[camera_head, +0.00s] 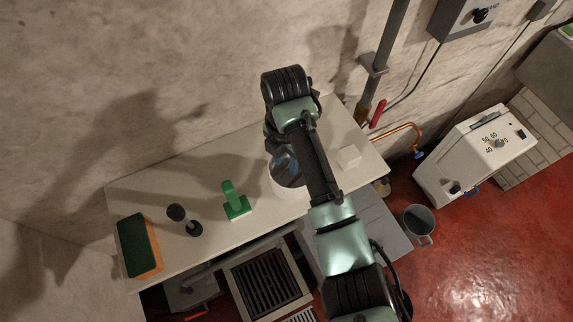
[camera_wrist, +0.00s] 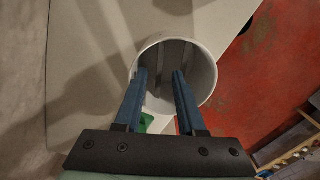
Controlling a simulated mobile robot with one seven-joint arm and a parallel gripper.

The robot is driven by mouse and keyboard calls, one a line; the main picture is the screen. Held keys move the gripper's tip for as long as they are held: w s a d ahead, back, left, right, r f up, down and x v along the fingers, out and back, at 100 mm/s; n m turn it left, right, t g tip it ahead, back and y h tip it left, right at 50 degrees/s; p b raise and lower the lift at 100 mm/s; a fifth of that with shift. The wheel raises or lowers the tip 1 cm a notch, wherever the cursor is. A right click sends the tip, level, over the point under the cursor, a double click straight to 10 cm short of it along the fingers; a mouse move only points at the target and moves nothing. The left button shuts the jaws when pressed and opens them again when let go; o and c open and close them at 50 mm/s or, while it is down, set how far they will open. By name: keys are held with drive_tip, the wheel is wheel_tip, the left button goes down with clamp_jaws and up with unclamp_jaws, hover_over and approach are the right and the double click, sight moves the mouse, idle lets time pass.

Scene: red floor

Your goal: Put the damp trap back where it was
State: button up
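No label marks the damp trap. A white round open container (camera_wrist: 205,62) lies under my gripper in the wrist view; I cannot tell if it is the damp trap. In the head view this white container (camera_head: 286,189) stands on the worktop, partly hidden by my arm. My gripper (camera_wrist: 160,73) has two blue fingers, apart, with nothing seen between them. The fingertips overlap the container's mouth; I cannot tell whether they are inside or above it.
The pale worktop (camera_head: 150,190) holds a green upright piece (camera_head: 235,201), a black dumbbell-shaped object (camera_head: 184,220) and a green-and-orange pad (camera_head: 138,246) on the left. A grey bucket (camera_head: 418,224) and a white heater (camera_head: 476,158) stand right. Red floor is clear at lower right.

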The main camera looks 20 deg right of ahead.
sight(286, 169)
wheel_tip(286, 169, up, 9)
drive_tip(key=p, duration=0.2)
drive_tip(key=shift+f, duration=0.1)
idle(0.5)
